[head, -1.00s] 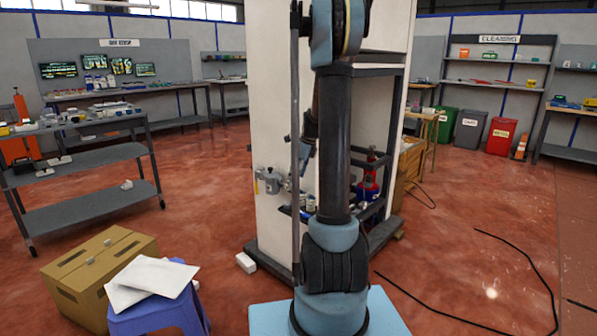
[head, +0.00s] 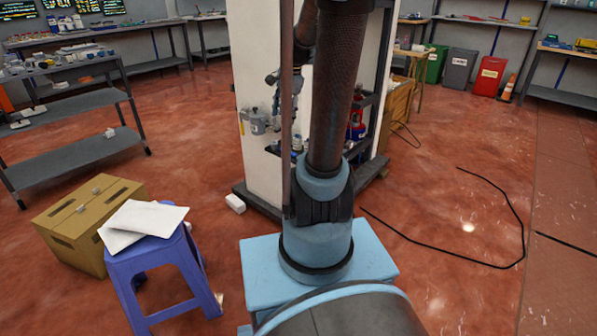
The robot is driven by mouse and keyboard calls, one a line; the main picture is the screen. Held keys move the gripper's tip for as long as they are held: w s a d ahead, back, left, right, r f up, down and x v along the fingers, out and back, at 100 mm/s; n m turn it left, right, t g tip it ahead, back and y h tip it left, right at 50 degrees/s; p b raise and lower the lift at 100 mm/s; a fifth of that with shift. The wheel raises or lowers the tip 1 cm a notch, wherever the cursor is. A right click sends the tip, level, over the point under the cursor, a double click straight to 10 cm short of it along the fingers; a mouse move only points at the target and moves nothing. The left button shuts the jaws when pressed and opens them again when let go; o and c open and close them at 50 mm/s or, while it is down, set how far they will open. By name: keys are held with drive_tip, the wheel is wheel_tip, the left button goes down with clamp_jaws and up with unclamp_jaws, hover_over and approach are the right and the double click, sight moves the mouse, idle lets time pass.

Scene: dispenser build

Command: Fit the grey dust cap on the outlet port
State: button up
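The white dispenser cabinet (head: 245,60) stands behind my arm in the middle of the head view. Grey fittings (head: 257,123) stick out of its lower left face; which of them is the outlet port is too small to tell. My gripper (head: 272,79) seems to be the small dark shape left of my arm, in front of the white face and above the fittings. Its fingers are too small and partly hidden to read. I cannot make out the grey dust cap.
A blue-purple stool (head: 155,262) with white sheets stands at the lower left, beside a cardboard box (head: 70,235). A small white block (head: 235,203) lies by the cabinet's base. A grey shelf cart (head: 75,150) stands left. A black cable (head: 440,250) lies on the floor at right.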

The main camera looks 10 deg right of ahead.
drive_tip(key=s+f+n+h, duration=0.1)
drive_tip(key=s+f+n, duration=0.3)
drive_tip(key=s+n, duration=0.3)
drive_tip(key=s+f+n, duration=0.4)
drive_tip(key=s+n, duration=0.3)
drive_tip(key=s, duration=0.9)
drive_tip(key=shift+a+f+h, duration=0.2)
drive_tip(key=shift+a+h, duration=0.1)
drive_tip(key=shift+h, duration=0.1)
drive_tip(key=shift+s+d+f+n, duration=0.1)
drive_tip(key=shift+s+f+n, duration=0.2)
drive_tip(key=shift+n, duration=0.2)
drive_tip(key=shift+c, duration=0.9)
drive_tip(key=w+r+n, duration=0.3)
drive_tip(key=w+r, duration=0.2)
drive_tip(key=w, duration=0.3)
drive_tip(key=n+y, duration=0.4)
drive_tip(key=n, duration=0.5)
hover_over(274, 142)
drive_tip(key=s+d, duration=0.4)
drive_tip(key=d, duration=0.2)
drive_tip(key=f, duration=0.2)
drive_tip(key=shift+m, duration=0.3)
drive_tip(key=x, duration=1.1)
drive_tip(key=w+x, duration=0.1)
drive_tip(key=x, duration=0.4)
drive_tip(key=shift+w+a+f, duration=0.1)
drive_tip(key=shift+f, duration=0.2)
